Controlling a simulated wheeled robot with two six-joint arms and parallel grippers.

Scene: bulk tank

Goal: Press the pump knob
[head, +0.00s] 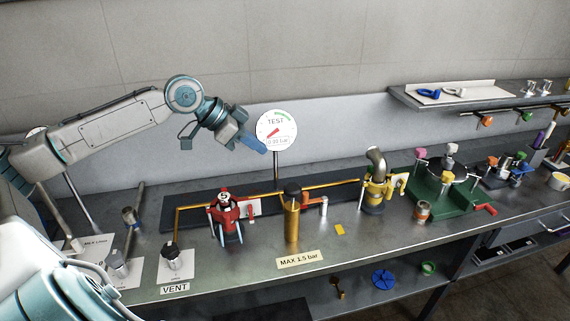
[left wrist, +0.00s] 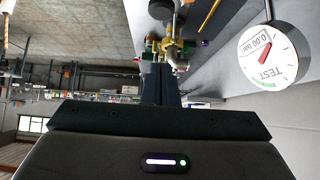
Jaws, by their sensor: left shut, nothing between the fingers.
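The pump is an upright brass cylinder (head: 292,221) on the bench, with a black knob (head: 292,188) on its top. My left gripper (head: 263,150) is shut and empty. It is in the air above the bench, up and to the left of the knob, just in front of the TEST gauge (head: 276,129), and not touching the knob. In the left wrist view the shut fingers (left wrist: 161,84) point at the bench fittings, and the gauge (left wrist: 272,54) shows at right. I cannot clearly make out the knob in that view. My right gripper is not in view.
A red valve assembly (head: 226,211) stands left of the pump, joined by copper pipe. A yellow fitting (head: 376,190) and a green-based vessel (head: 446,186) stand to its right. A MAX 1.5 bar label (head: 298,259) lies in front. The air above the pump is clear.

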